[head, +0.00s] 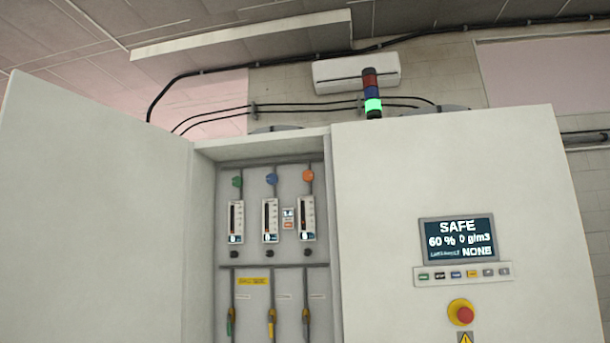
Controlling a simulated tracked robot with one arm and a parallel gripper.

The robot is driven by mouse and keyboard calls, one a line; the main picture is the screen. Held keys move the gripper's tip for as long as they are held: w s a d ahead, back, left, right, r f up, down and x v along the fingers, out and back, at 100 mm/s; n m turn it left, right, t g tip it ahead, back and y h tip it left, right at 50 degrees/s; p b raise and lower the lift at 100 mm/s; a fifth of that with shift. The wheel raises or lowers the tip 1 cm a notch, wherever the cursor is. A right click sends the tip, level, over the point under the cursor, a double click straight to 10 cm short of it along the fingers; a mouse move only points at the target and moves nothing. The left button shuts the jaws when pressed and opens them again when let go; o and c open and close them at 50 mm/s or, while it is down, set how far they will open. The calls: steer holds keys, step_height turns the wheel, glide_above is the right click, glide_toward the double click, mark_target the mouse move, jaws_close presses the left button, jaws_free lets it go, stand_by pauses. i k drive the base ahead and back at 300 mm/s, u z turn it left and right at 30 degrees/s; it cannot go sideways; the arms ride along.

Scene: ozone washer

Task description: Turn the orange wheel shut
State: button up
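The orange wheel (308,175) is a small round knob at the upper right inside the open cabinet (205,240). It sits on a thin vertical pipe above the right-hand flow gauge (306,220). To its left are a blue wheel (271,179) and a green wheel (237,182), each above its own gauge. The orange wheel is small in the picture, and I cannot tell how far it is turned. My gripper is not in view, and nothing blocks the wheel.
The cabinet's open door (95,215) fills the left side. The closed right panel (390,190) carries a display (457,240) reading SAFE, several buttons and a red emergency stop (465,315). Yellow-handled valves (271,323) hang below the gauges. A signal tower (372,95) glows green on top.

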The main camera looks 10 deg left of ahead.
mark_target(308, 175)
steer(key=k, duration=1)
steer(key=u, duration=0.65)
steer(key=i, duration=2.2)
steer(key=z, duration=0.65)
